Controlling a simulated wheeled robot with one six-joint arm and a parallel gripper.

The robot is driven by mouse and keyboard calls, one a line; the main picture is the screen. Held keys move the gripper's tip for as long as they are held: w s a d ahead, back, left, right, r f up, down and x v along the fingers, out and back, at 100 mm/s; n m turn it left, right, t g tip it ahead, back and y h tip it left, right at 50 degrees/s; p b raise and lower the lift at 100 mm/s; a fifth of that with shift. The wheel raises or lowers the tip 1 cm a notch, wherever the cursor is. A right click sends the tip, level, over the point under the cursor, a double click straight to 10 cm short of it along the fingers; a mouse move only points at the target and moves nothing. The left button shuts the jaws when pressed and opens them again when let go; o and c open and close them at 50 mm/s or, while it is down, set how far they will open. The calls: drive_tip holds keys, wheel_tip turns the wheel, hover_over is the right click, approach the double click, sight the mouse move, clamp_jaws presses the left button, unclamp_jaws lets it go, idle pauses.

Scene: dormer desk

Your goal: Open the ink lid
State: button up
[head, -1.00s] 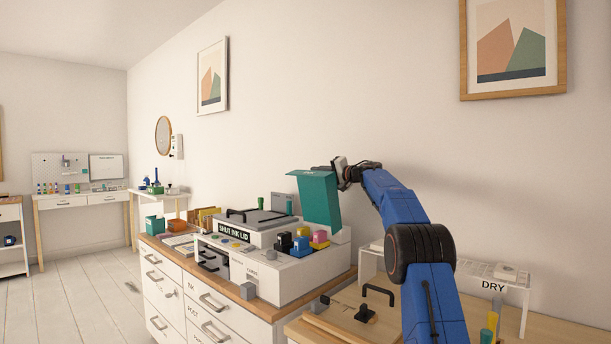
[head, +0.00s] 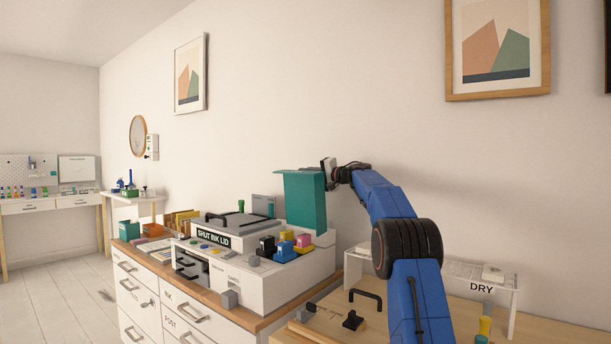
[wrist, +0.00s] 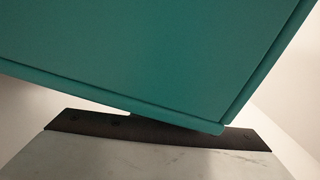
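The teal ink lid (head: 306,203) stands raised, roughly upright, at the right end of the white printer (head: 300,272). Below it, several ink blocks show uncovered: black, blue, yellow and pink (head: 302,240). My gripper (head: 330,172) is at the lid's upper right edge, partly behind the lid. The lid's teal panel (wrist: 150,50) fills the upper wrist view, close to the camera. My fingertips do not show clearly, so I cannot tell whether they are open, shut or touching the lid.
A sign reading "SHUT INK LID" (head: 214,239) is on the printer's front. A wooden board with a black handle (head: 366,294) and a white rack marked DRY (head: 482,288) stand to the right. The wall is close behind my arm.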

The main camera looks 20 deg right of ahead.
drive_tip(key=o, duration=0.4)
drive_tip(key=shift+w+d+f, duration=0.1)
drive_tip(key=shift+d+f, duration=0.05)
drive_tip(key=shift+f, duration=0.1)
drive_tip(key=shift+r, duration=0.1)
drive_tip(key=shift+s+d+r, duration=0.1)
drive_tip(key=shift+s+d, duration=0.1)
drive_tip(key=shift+s, duration=0.25)
drive_tip(key=v, duration=1.6)
drive_tip(key=shift+s, duration=0.2)
drive_tip(key=shift+d, duration=0.1)
